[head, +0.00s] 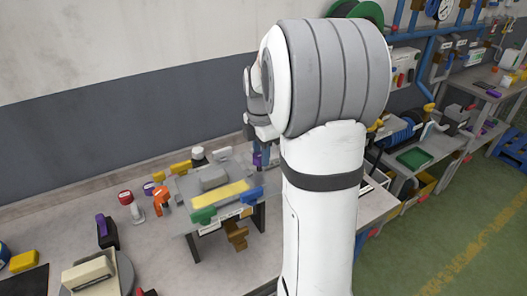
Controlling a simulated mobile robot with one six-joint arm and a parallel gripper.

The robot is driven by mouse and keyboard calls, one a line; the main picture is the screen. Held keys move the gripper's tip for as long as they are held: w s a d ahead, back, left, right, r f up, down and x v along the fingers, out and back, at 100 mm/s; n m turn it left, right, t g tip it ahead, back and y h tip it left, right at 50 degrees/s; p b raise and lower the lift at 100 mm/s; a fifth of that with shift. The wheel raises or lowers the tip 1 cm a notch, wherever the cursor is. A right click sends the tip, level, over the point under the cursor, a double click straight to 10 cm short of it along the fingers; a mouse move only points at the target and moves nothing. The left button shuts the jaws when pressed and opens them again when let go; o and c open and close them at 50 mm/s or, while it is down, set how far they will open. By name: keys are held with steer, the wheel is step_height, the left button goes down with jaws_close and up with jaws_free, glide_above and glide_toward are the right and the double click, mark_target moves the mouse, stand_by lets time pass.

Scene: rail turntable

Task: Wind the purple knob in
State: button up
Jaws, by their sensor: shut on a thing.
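A purple knob (257,160) shows at the back right corner of a small grey bench fixture, only partly visible. My gripper (263,154) points down at it, shut on the purple knob. My white and grey arm hides much of the gripper and everything just right of it. The fixture (180,190) carries a grey block, a yellow plate (222,194), and green and blue pieces along its front edge. A second purple piece (101,224) stands on a black block at the left of the bench.
A red-topped post (126,198) and an orange piece (161,197) stand left of the fixture. A cream block (87,273) sits on a round grey turntable (125,272) at the front left. Shelves with a green tray (414,158) are at right, beside open green floor.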

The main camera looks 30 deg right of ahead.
steer(key=shift+a, duration=0.2)
steer(key=m, duration=0.3)
steer(key=shift+a+b, duration=0.1)
steer(key=shift+b, duration=0.25)
steer(key=m, duration=0.4)
steer(key=shift+m+b, duration=0.3)
steer(key=shift+m, duration=0.1)
steer(key=m, duration=0.3)
steer(key=shift+m, duration=0.3)
steer(key=m+b, duration=0.1)
steer(key=m, duration=0.3)
steer(key=shift+r, duration=0.1)
steer(key=m, duration=1.3)
steer(key=shift+w+r+m+b, duration=0.1)
steer(key=shift+m+b, duration=0.25)
steer(key=shift+m, duration=0.05)
